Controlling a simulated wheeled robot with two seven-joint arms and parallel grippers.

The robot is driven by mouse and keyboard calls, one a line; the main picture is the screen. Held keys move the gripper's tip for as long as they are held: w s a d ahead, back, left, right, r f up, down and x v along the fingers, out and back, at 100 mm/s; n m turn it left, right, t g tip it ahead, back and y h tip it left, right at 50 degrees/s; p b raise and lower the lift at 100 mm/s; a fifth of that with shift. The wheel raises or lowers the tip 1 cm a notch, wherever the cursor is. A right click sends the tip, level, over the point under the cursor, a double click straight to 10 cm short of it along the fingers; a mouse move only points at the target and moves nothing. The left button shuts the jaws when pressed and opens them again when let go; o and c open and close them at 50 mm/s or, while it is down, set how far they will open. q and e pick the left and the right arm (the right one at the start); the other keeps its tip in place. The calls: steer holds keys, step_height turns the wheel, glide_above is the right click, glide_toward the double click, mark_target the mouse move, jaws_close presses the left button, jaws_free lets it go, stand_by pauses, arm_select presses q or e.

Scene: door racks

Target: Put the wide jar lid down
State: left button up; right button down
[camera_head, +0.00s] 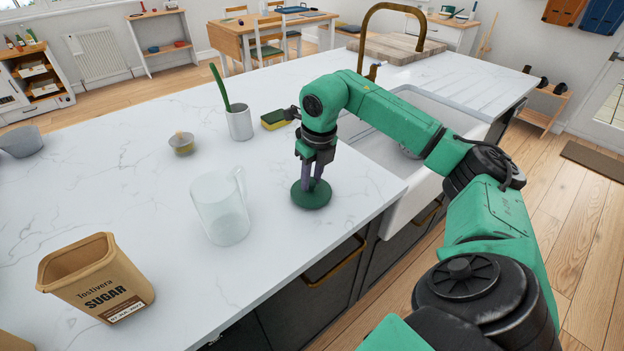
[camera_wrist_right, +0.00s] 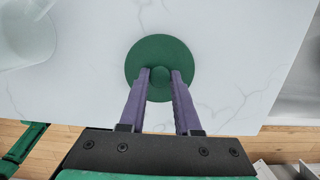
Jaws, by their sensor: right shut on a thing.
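The wide jar lid is a round dark green disc (camera_head: 311,195) with a small knob in its middle. It is at or just above the white marble counter near the front edge, left of the sink; I cannot tell if it touches the counter. My right gripper (camera_head: 312,184) points down over it, its purple fingers shut on the knob. In the right wrist view the lid (camera_wrist_right: 160,52) lies flat below the two fingers (camera_wrist_right: 159,77), with the knob between their tips. My left gripper is not in view.
A clear pitcher (camera_head: 220,208) stands left of the lid. Behind are a grey cup (camera_head: 239,122) with a green brush, a small jar (camera_head: 181,144) and a sponge (camera_head: 275,119). The sink (camera_head: 368,143) is at right.

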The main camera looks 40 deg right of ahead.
mark_target(316, 194)
steer(key=shift+f, duration=0.6)
steer(key=c, duration=0.6)
jaws_free()
steer(key=shift+f, duration=0.1)
steer(key=shift+r, duration=0.5)
steer(key=r, duration=0.3)
steer(key=s+r, duration=0.1)
steer(key=r, duration=0.7)
steer(key=shift+s+r, duration=0.1)
steer(key=shift+s, duration=0.25)
